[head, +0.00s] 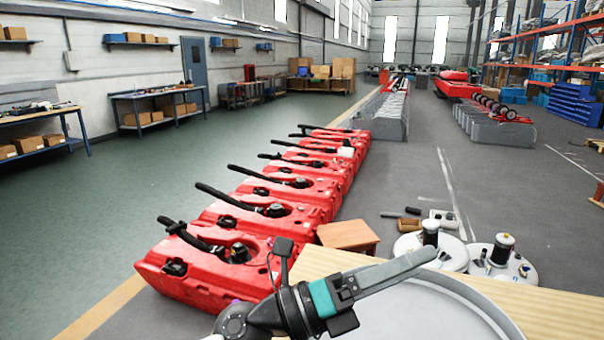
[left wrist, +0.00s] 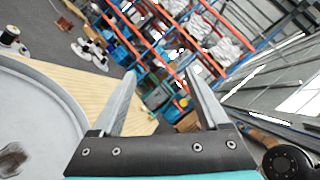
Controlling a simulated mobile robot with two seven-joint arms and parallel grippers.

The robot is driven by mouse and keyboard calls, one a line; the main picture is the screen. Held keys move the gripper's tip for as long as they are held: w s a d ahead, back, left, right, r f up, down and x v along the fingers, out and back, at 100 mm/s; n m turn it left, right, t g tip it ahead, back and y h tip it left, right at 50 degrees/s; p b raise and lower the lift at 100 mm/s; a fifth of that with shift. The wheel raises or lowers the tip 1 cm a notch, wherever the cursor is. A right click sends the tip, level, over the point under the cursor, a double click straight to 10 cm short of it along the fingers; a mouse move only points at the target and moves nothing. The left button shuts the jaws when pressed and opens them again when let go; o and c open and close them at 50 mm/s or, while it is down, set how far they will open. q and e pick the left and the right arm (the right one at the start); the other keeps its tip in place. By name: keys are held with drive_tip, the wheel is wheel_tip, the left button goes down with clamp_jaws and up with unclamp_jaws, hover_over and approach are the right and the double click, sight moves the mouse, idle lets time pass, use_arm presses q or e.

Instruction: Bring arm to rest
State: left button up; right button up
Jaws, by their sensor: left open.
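My left arm comes in at the bottom middle of the head view. Its gripper (head: 425,258) has a teal band and grey fingers pointing right, held above a wooden table (head: 550,312) and a large round grey part (head: 400,312). In the left wrist view the two fingers of the left gripper (left wrist: 160,75) stand apart with nothing between them. The table (left wrist: 88,84) and the round part (left wrist: 40,120) lie to the left there. My right gripper shows in neither view.
A row of red tanks (head: 296,187) stands left of the table. A wooden stool (head: 347,235) and white discs with black fittings (head: 502,262) are on the floor just beyond it. The green floor (head: 120,200) at left is clear. Orange and blue racks (head: 545,35) stand at far right.

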use_arm(q)
drive_tip(key=w+a+n+t+y, duration=0.3)
drive_tip(key=a+n+t+y, duration=0.25)
drive_tip(key=n+t, duration=0.35)
drive_tip(key=w+a+n+t+y, duration=0.4)
drive_tip(key=a+n+t, duration=0.25)
drive_tip(key=n, duration=0.45)
drive_tip(key=s+a+f+n+g+y, duration=0.2)
drive_tip(key=a+f+n+g+y, duration=0.3)
drive_tip(key=a+f+n+y, duration=0.85)
drive_tip(key=s+a+f+n+g+h, duration=0.1)
drive_tip(key=s+a+f+n+g, duration=0.1)
drive_tip(key=s+f+g, duration=0.65)
drive_tip(key=s+a+f+n+g+h, duration=0.1)
drive_tip(key=s+f+n+g+h, duration=0.2)
drive_tip(key=s+f, duration=0.9)
drive_tip(key=s+f+g+y, duration=0.1)
drive_tip(key=s+f, duration=0.1)
drive_tip(key=f, duration=0.8)
drive_tip(key=s+f+g, duration=0.1)
drive_tip(key=s+f, duration=0.1)
drive_tip(key=f, duration=0.7)
drive_tip(key=s+a+f, duration=0.3)
drive_tip(key=s+f, duration=1.1)
drive_tip(key=s, duration=0.1)
drive_tip(key=shift+s+m+g, duration=0.15)
drive_tip(key=shift+m+g, duration=0.25)
drive_tip(key=shift+m, duration=0.05)
